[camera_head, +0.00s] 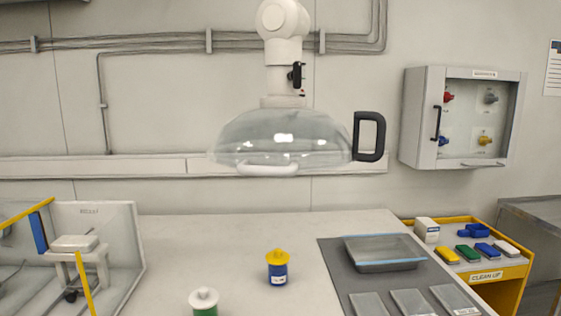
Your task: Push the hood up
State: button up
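The hood (283,137) is a clear, see-through dome hanging above the bench in the middle of the view. It hangs from a white jointed arm (283,52) with a small black lever on its side. A white curved handle (267,170) sits at the hood's lower front rim. A black D-shaped handle (379,136) shows at its right side. The hood is well clear of the bench top. My gripper is not in this view.
Below, on the white bench (215,250), stand a blue jar with yellow lid (277,270) and a green jar with white lid (204,303). A grey mat (330,262) with trays lies right. A wall cabinet (425,115) and yellow cart (513,272) are further right.

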aim_at(283, 26)
jog(key=j+z, duration=1.05)
